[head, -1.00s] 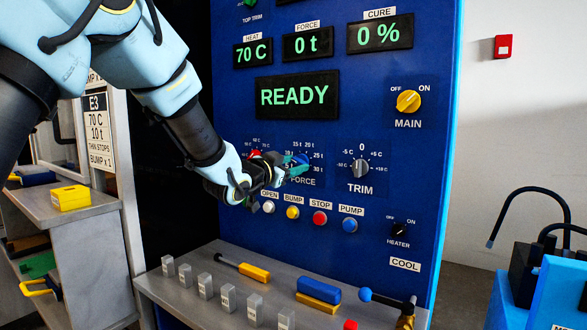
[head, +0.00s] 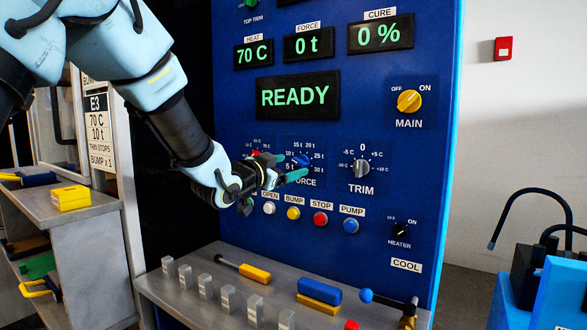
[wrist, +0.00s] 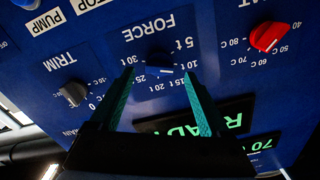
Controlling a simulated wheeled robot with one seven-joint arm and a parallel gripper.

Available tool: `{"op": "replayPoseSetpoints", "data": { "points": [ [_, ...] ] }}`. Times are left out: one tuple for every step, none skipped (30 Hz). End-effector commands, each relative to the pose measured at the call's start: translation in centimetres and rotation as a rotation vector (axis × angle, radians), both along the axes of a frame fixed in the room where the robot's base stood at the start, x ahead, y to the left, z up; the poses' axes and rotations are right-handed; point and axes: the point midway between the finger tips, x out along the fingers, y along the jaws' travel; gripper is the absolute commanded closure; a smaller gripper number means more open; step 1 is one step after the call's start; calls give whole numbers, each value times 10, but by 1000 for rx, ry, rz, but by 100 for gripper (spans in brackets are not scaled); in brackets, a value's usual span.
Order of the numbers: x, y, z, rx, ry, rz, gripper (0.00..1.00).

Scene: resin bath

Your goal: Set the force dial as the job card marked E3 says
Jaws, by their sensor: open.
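The force dial (head: 299,160) is a blue knob on the blue press panel, with tonne marks around it. It also shows in the wrist view (wrist: 159,66), upside down; I cannot tell exactly which mark it points at. My gripper (head: 288,165) has green fingers. It is open and empty in front of the dial, with the dial showing between the fingertips in the wrist view (wrist: 158,78). Part of the force scale is hidden in the head view. The job card E3 (head: 99,130), at the left, reads 70 C, 10 t, THIN STOPS, BUMP x1.
The force display (head: 307,44) reads 0 t and the status screen (head: 298,95) reads READY. The trim dial (head: 361,168) is to the right. The red heat dial (wrist: 267,36) is close by. Several push buttons, including STOP (head: 320,218), sit below the dials.

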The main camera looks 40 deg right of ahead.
Motion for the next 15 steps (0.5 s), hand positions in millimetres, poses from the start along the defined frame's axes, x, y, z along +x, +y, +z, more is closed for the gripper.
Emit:
{"op": "replayPoseSetpoints", "data": {
  "points": [
    [-2,11,-2,-2,-1,2,20],
    [-4,17,-2,-1,0,2,20],
    [-6,26,-2,-1,0,3,20],
    [-8,31,-3,0,0,2,20],
    [-9,37,-2,0,-1,2,20],
    [-11,44,-2,0,-1,2,20],
    [-13,49,-2,-1,-1,1,20],
    [-14,54,-2,0,-1,2,20],
    [-15,60,-1,-1,-1,1,20],
    [-16,64,-1,0,-1,2,20],
    [-17,67,-1,0,-1,1,20],
    [-18,71,-1,0,0,1,20],
    [-19,73,-1,0,0,1,20],
    [-20,75,-1,-1,1,1,20],
    [-20,77,-1,-1,1,1,20]
  ]
}}
